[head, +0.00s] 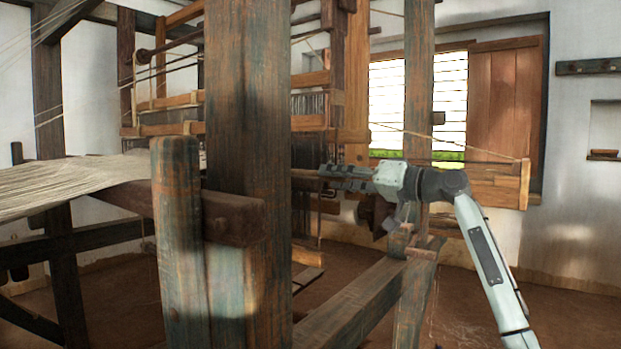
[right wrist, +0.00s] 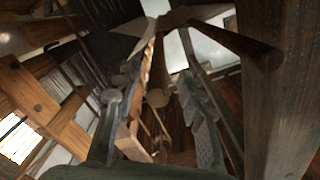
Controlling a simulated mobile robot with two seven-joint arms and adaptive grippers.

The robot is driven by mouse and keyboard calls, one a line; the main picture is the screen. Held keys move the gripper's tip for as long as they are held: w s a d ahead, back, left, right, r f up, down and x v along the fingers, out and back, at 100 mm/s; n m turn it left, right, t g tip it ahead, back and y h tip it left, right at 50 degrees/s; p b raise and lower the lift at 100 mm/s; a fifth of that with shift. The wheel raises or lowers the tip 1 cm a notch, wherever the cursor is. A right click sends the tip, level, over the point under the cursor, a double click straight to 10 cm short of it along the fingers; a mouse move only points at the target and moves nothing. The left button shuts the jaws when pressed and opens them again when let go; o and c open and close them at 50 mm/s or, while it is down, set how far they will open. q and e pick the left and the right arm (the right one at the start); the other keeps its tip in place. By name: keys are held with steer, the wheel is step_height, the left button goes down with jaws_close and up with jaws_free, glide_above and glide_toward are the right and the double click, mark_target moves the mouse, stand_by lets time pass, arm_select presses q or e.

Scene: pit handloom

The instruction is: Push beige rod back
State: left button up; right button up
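My right gripper (head: 328,176) reaches in from the right to the loom, its fingers pointing left toward the big front post. In the right wrist view its two fingers stand apart, and a brownish-beige rod (right wrist: 158,88) shows between them with its rounded end toward the camera. There is a gap on each side of the rod, and I cannot tell if anything touches it. In the head view a wooden bar (head: 304,173) shows just beyond the fingertips; I cannot tell if it is the same rod. My left gripper is not in view.
A thick upright post (head: 248,110) hides much of the loom's middle. White warp threads (head: 70,180) spread at the left. A lower beam (head: 365,305) runs under my right arm. A dark post (right wrist: 285,110) stands close on the right in the wrist view.

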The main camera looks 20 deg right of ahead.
mark_target(317, 176)
steer(key=x, duration=0.5)
steer(key=shift+w+p, duration=0.1)
steer(key=shift+p, duration=0.2)
steer(key=shift+w+a, duration=0.4)
steer(key=shift+w, duration=0.1)
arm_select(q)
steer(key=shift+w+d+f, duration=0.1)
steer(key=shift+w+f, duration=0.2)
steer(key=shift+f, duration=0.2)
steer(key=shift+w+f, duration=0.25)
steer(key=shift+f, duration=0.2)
arm_select(e)
steer(key=shift+w, duration=0.1)
steer(key=c, duration=0.6)
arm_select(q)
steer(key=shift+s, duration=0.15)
arm_select(e)
jaws_close()
